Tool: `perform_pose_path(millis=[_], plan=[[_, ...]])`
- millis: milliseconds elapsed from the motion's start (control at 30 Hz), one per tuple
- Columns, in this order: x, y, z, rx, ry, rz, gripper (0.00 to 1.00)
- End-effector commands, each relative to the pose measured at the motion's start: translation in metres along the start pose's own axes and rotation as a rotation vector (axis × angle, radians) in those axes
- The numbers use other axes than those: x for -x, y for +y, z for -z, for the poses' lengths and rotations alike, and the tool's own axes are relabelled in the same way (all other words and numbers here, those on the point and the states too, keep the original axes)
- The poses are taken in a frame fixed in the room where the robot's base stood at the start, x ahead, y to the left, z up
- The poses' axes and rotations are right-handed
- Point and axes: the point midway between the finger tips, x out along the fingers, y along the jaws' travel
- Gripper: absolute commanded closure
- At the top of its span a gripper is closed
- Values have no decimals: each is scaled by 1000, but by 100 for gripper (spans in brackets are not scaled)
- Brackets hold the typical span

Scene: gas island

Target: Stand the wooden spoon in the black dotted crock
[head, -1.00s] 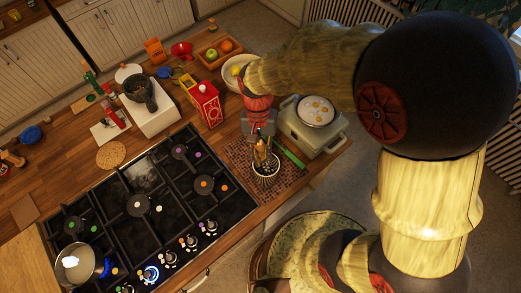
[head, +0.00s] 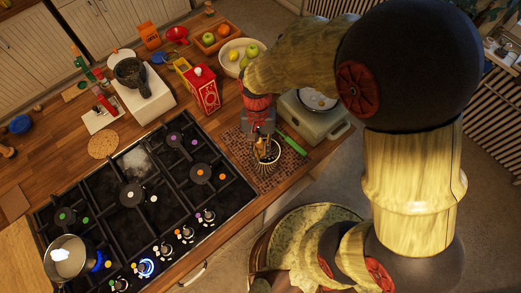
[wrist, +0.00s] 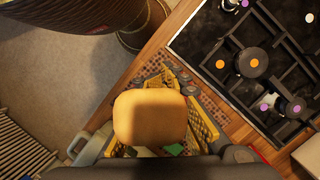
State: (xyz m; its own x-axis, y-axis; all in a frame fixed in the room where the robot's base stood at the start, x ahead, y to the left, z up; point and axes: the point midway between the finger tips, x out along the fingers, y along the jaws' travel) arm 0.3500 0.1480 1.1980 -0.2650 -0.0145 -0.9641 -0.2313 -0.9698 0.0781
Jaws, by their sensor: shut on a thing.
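My gripper (head: 261,140) is pointing down over the patterned mat at the counter's right end, shut on the wooden spoon. The spoon's broad, orange-tan head (wrist: 150,118) fills the middle of the wrist view, between the yellow fingers, and hides what lies below it. The dark crock with light markings (head: 267,155) stands on the mat, right under the fingertips in the head view. The spoon's handle is not clearly seen, and I cannot tell whether its lower end is inside the crock.
The gas hob (head: 150,200) lies left of the mat (head: 240,150). A lidded grey cooker (head: 312,118) and a green strip (head: 293,145) are close on the right. A red carton (head: 203,90) and a fruit bowl (head: 232,58) stand behind.

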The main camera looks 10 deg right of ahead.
Motion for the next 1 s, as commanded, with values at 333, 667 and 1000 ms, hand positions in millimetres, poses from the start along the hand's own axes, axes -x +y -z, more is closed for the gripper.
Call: perform_pose_path(millis=[333, 667, 1000], plan=[[-32, -3, 8, 0, -1, 0, 100], [-44, -4, 12, 0, -1, 0, 100], [-44, -4, 12, 0, 0, 0, 84]])
